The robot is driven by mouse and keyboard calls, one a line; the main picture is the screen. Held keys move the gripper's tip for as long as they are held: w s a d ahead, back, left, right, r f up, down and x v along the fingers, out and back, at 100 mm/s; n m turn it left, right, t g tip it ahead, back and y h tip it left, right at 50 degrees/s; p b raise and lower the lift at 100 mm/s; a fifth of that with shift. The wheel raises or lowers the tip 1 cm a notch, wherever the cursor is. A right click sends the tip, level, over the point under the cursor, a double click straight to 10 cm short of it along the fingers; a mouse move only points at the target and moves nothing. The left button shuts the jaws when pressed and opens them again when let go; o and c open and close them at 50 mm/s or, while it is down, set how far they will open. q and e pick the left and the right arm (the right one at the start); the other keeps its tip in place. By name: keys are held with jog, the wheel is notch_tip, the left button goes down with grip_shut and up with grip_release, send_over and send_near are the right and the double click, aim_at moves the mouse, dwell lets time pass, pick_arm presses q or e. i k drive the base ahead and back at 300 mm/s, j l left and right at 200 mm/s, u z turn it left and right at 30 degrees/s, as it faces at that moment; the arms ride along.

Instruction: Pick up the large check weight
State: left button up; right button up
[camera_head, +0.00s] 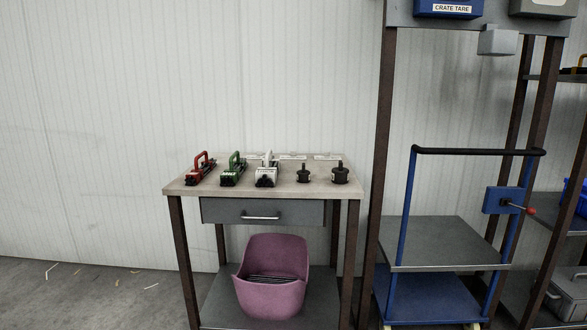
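The larger of two dark check weights (340,173) stands upright at the right end of the small table's top (240,190). It has a knob on top and a pale mark on its side. A smaller dark weight (304,174) of like shape stands just left of it, apart from it. Neither of my grippers shows in the head view.
Left of the weights stand tools with white (267,172), green (233,170) and red (201,169) handles. A drawer (262,212) is shut below the top. A pink bin (272,280) sits on the lower shelf. A blue-framed cart (440,245) stands to the right.

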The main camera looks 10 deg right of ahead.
aim_at(340, 175)
jog(key=i+u, duration=0.35)
jog(key=i, duration=0.75)
